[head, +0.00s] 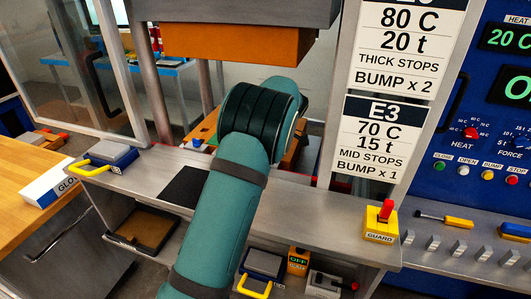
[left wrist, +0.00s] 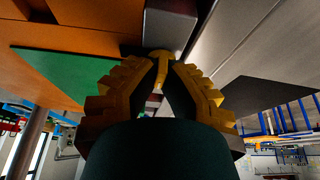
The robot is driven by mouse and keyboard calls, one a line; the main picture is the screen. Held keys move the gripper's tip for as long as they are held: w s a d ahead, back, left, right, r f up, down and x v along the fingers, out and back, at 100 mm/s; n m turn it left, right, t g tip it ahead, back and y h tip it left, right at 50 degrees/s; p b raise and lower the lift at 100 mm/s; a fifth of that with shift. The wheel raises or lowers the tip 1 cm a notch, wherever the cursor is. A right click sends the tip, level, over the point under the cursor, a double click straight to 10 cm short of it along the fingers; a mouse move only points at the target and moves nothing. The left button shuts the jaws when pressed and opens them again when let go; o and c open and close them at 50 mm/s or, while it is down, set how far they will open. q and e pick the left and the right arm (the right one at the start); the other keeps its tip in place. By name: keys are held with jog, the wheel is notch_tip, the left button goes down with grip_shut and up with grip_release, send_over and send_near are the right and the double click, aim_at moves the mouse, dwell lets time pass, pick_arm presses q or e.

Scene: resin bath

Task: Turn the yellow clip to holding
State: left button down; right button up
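One teal arm of mine enters from the bottom of the head view and reaches in at the press; its gripper is hidden there behind the arm. In the left wrist view my left gripper (left wrist: 161,75) has its two yellow-padded fingers close together. A small yellow T-shaped piece, which looks like the yellow clip (left wrist: 161,56), stands between or just beyond the fingertips. I cannot tell whether the fingers touch it. The clip is hidden in the head view. My right gripper is in neither view.
An orange platen (head: 238,44) hangs above the work area. A black pad (head: 183,187) lies on the grey bench, with a yellow-handled block (head: 110,155) to its left. A yellow guard switch (head: 381,224) stands at right. A green sheet (left wrist: 70,72) shows in the wrist view.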

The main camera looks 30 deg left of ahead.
pick_arm(q)
jog(key=shift+s+d+f, duration=0.1)
jog(key=shift+s+f, duration=0.05)
jog(key=shift+f, duration=0.1)
jog(key=c, duration=1.1)
grip_release()
jog(key=shift+r, duration=0.1)
jog(key=v, duration=0.7)
jog(key=shift+r, duration=0.2)
